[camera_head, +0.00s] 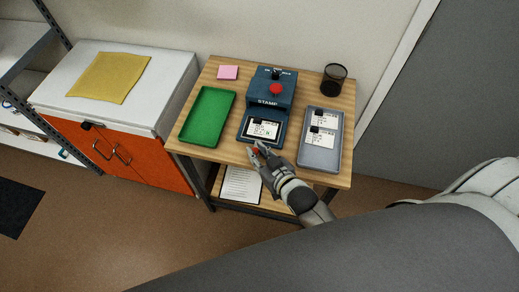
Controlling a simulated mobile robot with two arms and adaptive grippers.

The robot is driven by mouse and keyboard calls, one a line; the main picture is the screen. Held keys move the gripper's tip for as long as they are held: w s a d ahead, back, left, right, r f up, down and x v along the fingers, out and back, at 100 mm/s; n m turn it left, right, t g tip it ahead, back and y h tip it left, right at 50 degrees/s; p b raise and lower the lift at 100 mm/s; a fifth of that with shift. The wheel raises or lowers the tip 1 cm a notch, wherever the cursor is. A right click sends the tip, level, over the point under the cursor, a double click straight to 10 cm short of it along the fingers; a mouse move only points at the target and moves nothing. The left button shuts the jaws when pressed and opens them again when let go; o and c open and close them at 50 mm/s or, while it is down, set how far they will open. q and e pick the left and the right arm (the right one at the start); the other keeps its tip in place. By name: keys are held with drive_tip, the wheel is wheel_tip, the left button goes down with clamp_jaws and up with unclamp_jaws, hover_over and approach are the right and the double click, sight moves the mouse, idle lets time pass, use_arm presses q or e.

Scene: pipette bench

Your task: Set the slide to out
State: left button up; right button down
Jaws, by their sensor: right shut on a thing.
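The blue stamp machine (270,86) stands on the wooden table, with a red button on top and the word STAMP on its front. Its slide (245,137) projects from the front toward me and bears a white printed card (263,129) with a dark clip. My right gripper (258,150) is at the slide's front edge, its fingers shut on a small part there, which looks like the slide's handle. The fingers mostly hide that part; a bit of red shows between them. My left gripper is not in view.
On the wooden table (224,157), a green tray (207,116) lies left and a grey tray (320,157) with cards lies right. A black mesh cup (333,80) and pink notes (228,72) stand behind. A white-topped orange cabinet (160,160) is on the left.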

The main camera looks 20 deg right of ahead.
drive_tip(key=c, duration=1.7)
unclamp_jaws()
drive_tip(key=shift+s+a+f, duration=0.1)
drive_tip(key=shift+s+f, duration=0.05)
drive_tip(key=shift+f, duration=0.05)
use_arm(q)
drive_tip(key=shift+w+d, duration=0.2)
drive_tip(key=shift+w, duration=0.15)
use_arm(e)
drive_tip(key=o, duration=0.4)
drive_tip(key=shift+a+r, duration=0.1)
drive_tip(key=shift+r, duration=0.05)
drive_tip(key=shift+s+d+r, duration=0.1)
drive_tip(key=shift+s+d, duration=0.1)
drive_tip(key=shift+s, duration=0.1)
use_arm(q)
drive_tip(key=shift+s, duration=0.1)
use_arm(e)
drive_tip(key=v, duration=1.1)
drive_tip(key=shift+r, duration=0.15)
drive_tip(key=shift+s+a, duration=0.1)
